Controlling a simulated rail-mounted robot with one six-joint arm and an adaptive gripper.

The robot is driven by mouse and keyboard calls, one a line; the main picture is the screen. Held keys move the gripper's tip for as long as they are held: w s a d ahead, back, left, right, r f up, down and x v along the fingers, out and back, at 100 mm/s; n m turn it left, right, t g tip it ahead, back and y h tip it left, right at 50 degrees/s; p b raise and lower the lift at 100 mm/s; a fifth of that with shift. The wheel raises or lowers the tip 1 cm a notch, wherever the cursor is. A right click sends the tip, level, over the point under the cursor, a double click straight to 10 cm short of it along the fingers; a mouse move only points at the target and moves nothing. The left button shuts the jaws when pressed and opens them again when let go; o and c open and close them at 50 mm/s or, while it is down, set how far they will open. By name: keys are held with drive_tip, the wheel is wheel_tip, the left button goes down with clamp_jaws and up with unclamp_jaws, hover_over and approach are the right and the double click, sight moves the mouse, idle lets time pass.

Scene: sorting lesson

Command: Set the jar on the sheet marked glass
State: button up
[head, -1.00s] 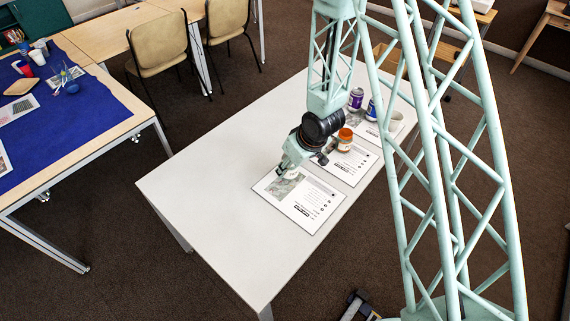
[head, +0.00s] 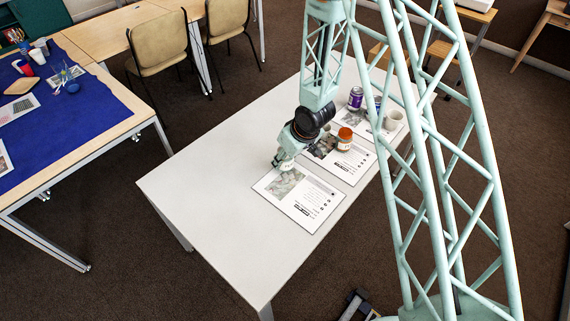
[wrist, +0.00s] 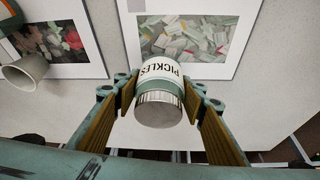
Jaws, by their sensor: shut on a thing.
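My gripper (wrist: 157,105) is shut on a jar (wrist: 160,90) with a silver lid and a white label reading PICKLES. The lid points toward the wrist camera. In the head view the jar (head: 287,165) shows small and pale below the gripper (head: 284,160), at the upper corner of the nearest sheet (head: 320,205). That sheet bears a picture and text too small to read, so I cannot tell which sheet is marked glass. In the wrist view the jar overlaps the edge of a sheet (wrist: 212,70) picturing pale, greenish pieces. I cannot tell whether it touches the sheet.
An orange-lidded jar (head: 344,140) stands on the middle sheet (head: 345,170). A purple can (head: 355,98), a partly hidden blue can and a pale cup (head: 393,120) stand around the far sheet. The white table's (head: 215,200) near left part is clear.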

sight(285, 164)
drive_tip(key=shift+f, duration=1.4)
drive_tip(key=shift+f+b, duration=0.15)
drive_tip(key=shift+b, duration=0.2)
drive_tip(key=o, duration=0.9)
drive_tip(key=shift+r, duration=0.2)
drive_tip(key=shift+p+v, duration=1.1)
drive_tip(key=shift+v, duration=4.9)
drive_tip(key=shift+w+a, duration=0.1)
